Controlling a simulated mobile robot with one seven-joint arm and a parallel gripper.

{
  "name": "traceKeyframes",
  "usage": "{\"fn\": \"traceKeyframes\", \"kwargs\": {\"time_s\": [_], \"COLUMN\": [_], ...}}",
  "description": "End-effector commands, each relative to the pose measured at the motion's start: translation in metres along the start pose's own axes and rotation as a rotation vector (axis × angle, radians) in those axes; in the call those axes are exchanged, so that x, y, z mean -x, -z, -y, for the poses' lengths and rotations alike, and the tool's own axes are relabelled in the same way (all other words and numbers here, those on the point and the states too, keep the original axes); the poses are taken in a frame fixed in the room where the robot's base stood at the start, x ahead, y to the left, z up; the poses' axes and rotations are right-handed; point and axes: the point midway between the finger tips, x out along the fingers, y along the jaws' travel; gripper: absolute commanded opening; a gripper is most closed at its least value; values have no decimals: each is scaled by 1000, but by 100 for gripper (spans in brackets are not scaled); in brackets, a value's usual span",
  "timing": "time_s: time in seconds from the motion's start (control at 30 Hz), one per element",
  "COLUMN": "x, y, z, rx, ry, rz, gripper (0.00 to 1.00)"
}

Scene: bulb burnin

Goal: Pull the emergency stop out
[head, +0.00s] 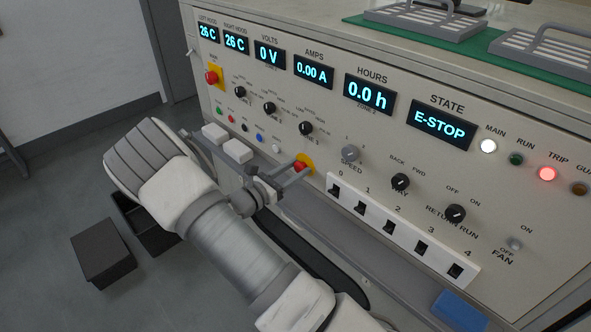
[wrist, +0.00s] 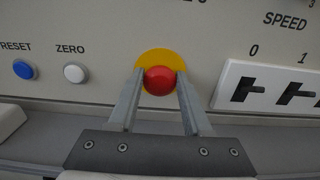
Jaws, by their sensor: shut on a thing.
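The emergency stop is a red mushroom button (head: 301,166) on a round yellow plate, low on the panel. In the wrist view the red button (wrist: 159,81) sits between the two grey fingers, with the yellow plate (wrist: 160,56) behind it. My gripper (wrist: 160,86) is shut on the button, one finger on each side. In the head view my gripper (head: 298,170) reaches the button from the left and partly hides it. The state display (head: 442,124) reads E-STOP, and the trip lamp (head: 547,174) glows red.
Another red knob on a yellow plate (head: 212,77) sits at the panel's upper left. The blue reset button (wrist: 26,69) and white zero button (wrist: 74,73) are left of my gripper. A white strip of speed switches (head: 400,228) is close on the right. A ledge runs below.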

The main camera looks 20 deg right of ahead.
Motion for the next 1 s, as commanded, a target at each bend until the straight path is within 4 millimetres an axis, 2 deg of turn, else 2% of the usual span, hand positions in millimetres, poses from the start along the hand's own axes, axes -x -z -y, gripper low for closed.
{"fn": "traceKeyframes", "kwargs": {"time_s": [0.83,1.0], "x": [0,9], "y": [0,-2], "z": [0,0], "rx": [0,2], "ry": [0,-2], "rz": [-1,-1], "gripper": [0,0]}}
